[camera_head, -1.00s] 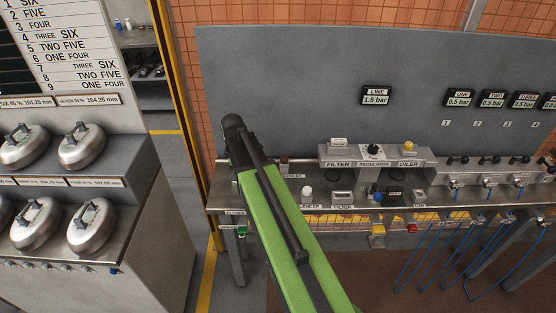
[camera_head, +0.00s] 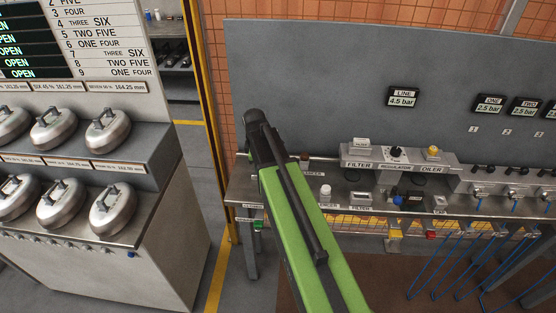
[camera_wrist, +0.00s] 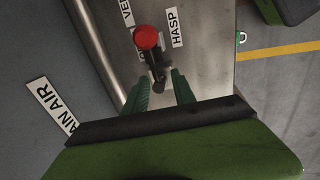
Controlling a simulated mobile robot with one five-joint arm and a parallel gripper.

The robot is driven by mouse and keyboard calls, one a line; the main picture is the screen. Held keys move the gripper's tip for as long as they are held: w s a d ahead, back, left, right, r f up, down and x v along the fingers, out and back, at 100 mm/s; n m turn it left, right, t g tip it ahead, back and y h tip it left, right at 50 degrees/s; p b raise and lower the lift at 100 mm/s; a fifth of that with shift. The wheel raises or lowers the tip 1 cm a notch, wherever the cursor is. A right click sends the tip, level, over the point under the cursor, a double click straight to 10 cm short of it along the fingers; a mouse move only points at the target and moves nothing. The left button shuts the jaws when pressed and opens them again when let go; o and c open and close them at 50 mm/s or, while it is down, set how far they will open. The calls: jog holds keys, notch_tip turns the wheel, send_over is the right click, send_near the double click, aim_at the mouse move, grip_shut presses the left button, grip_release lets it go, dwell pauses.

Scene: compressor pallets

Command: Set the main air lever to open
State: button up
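The main air lever, with a red ball knob (camera_wrist: 147,38) and a dark stem, shows in the wrist view on a metal panel. A white label (camera_wrist: 50,107) ending in "AIN AIR" is to its left. My gripper (camera_wrist: 164,76) has its two green fingers apart, near the lower end of the stem. The stem's lower end is between the fingertips; contact cannot be told. In the head view my green arm reaches to the left end of the bench, and the lever and fingertips are hidden there. The LINE gauge (camera_head: 403,98) reads 4.5 bar.
The bench (camera_head: 236,192) carries a filter, regulator and oiler unit (camera_head: 397,160). Blue hoses (camera_head: 447,262) hang at its right. A yellow post (camera_head: 207,110) and a rack of silver domed weights (camera_head: 108,132) stand to the left. A HASP label (camera_wrist: 176,28) is beside the knob.

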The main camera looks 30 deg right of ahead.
jog(key=shift+d, duration=0.15)
jog(key=shift+r+p, duration=0.55)
jog(key=shift+r, duration=0.05)
notch_tip(320, 180, up, 16)
jog(key=s+a+p, duration=0.2)
jog(key=s+p, duration=0.1)
jog(key=p, duration=1.3)
